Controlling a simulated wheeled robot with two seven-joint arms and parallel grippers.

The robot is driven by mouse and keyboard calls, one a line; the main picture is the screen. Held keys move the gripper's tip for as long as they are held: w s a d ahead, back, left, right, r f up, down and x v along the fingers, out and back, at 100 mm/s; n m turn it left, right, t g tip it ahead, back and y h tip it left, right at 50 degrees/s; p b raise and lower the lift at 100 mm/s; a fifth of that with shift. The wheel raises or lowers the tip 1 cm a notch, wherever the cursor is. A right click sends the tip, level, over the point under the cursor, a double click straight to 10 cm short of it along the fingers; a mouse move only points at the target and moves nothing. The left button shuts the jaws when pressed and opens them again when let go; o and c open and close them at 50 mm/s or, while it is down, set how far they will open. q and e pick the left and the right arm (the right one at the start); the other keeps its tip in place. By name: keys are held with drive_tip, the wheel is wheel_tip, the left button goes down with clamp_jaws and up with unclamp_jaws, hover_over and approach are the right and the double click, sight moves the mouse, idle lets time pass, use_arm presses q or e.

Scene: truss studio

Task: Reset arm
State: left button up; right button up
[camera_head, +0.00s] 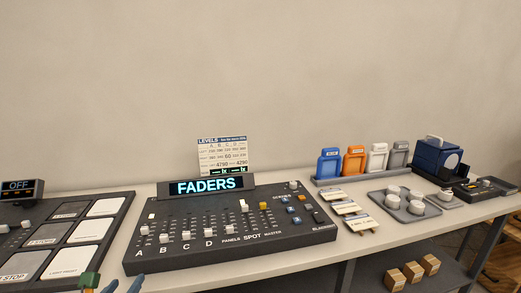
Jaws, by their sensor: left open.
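My left gripper (114,284) shows only in part at the bottom edge of the head view, toward the left. Its green and blue tips stand apart, so it is open, and nothing shows between them. It is in front of the gap between the FADERS console (135,262) and the dark panel with white pads (62,262). The rest of the left arm is below the picture. My right gripper is not in view.
Along the table (362,243) stand a levels card (222,152), several coloured tags in a rack (328,163), a grey tray (385,207) with white knobs, and a blue box (430,155). Small wooden boxes (413,271) sit on a lower shelf. The wall behind is bare.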

use_arm(q)
drive_tip(key=s+d+f+n+g+h, duration=0.2)
drive_tip(key=s+d+f+n+g, duration=0.1)
drive_tip(key=s+d+f+n, duration=0.8)
drive_tip(key=s+d+f+n+g+h, duration=0.1)
drive_tip(key=s+f+n+g, duration=0.2)
drive_tip(key=s+n, duration=0.5)
drive_tip(key=s+d+f+n+g, duration=0.25)
drive_tip(key=s+n, duration=0.25)
drive_tip(key=n, duration=0.7)
wheel_tip(320, 180, down, 16)
drive_tip(key=s+a+g, duration=0.1)
drive_tip(key=s+g, duration=0.1)
drive_tip(key=s+a+f+m+g, duration=0.1)
drive_tip(key=s+a+f, duration=0.1)
drive_tip(key=s+f, duration=0.8)
drive_tip(key=shift+s, duration=0.85)
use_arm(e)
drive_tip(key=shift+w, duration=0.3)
use_arm(q)
drive_tip(key=shift+a, duration=0.1)
